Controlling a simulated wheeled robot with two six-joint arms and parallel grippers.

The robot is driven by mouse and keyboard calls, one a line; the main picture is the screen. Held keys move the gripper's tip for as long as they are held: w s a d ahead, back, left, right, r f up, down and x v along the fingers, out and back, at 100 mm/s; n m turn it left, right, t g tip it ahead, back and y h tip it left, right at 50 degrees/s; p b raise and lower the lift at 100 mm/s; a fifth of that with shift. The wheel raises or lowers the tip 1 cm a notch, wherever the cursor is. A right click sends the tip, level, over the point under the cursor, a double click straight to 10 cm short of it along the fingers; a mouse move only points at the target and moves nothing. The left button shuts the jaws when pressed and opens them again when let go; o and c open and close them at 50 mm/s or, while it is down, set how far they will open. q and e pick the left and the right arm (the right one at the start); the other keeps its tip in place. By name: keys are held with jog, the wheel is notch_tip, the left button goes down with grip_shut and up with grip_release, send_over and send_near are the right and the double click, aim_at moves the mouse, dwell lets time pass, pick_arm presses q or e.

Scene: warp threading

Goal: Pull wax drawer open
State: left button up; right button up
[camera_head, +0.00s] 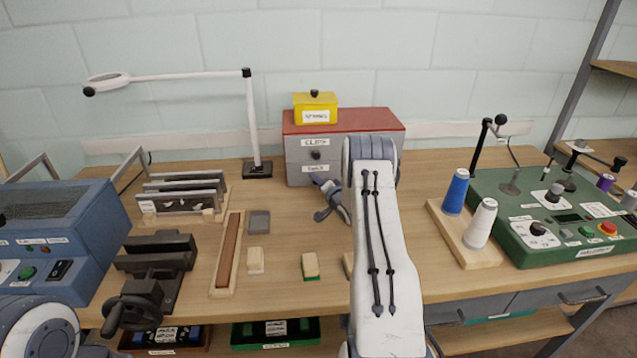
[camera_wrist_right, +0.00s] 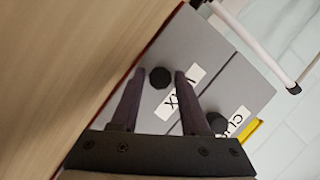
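The grey drawer cabinet (camera_head: 298,154) with a red top stands at the back of the bench. Its wax drawer is the lower one, below the drawer labelled clips; both look closed. In the right wrist view the wax label (camera_wrist_right: 180,93) and the dark wax drawer knob (camera_wrist_right: 160,78) show. My right gripper (camera_head: 322,196) is in front of the cabinet's lower part and hides the knob in the head view. Its fingers (camera_wrist_right: 160,73) are open, one on each side of the knob, with gaps visible. My left gripper is out of view.
The clips drawer knob (camera_wrist_right: 217,122) is close to one finger. A yellow box (camera_head: 315,107) sits on the cabinet. A white lamp (camera_head: 252,125) stands left of it. Thread cones (camera_head: 481,222) and a green control panel (camera_head: 560,225) are to the right. Bench in front is partly clear.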

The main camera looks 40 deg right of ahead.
grip_shut()
jog(key=shift+d, duration=0.1)
dwell(1.1)
